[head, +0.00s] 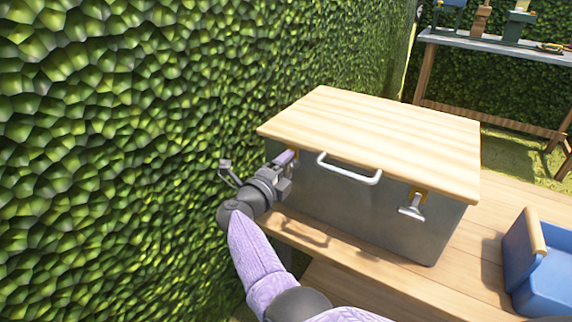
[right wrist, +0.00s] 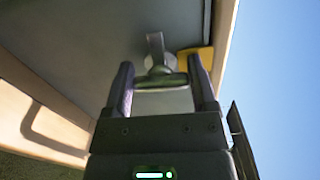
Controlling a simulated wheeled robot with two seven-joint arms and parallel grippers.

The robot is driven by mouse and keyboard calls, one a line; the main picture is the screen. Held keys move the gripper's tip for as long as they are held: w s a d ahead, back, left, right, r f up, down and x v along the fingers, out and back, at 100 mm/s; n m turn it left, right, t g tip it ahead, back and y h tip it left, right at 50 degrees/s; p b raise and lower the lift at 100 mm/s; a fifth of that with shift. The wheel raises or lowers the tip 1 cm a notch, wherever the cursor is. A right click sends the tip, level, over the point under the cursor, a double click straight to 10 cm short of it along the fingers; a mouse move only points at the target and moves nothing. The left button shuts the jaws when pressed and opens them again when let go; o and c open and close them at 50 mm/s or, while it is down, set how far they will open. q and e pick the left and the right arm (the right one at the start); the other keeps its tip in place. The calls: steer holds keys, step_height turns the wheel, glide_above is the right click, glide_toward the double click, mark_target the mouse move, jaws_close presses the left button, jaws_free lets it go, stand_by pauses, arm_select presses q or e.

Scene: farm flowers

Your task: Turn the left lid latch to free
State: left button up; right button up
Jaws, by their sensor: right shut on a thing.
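The grey metal box (head: 350,202) has a pale wooden lid (head: 375,132), which is down on it. My right gripper (head: 287,158) is at the left end of the box front, just under the lid edge, and hides most of the left latch in the head view. In the right wrist view the left latch (right wrist: 160,81) shows as a metal T-handle beside a yellow bracket (right wrist: 197,60). The right gripper (right wrist: 160,74) has its fingers at both ends of the handle's crossbar, shut on it. My left gripper is not in view.
The right latch (head: 411,208) is on the same front, with its crossbar level. A white handle (head: 349,170) lies between the latches. A green hedge wall (head: 110,150) stands close on the left. A blue bin (head: 545,275) is at the right on the wooden bench (head: 470,250).

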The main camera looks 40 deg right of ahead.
steer(key=shift+n, duration=0.6)
steer(key=o, duration=1.2)
steer(key=shift+c, duration=0.2)
steer(key=p+v, duration=0.3)
steer(key=v, duration=0.7)
steer(key=shift+f, duration=0.1)
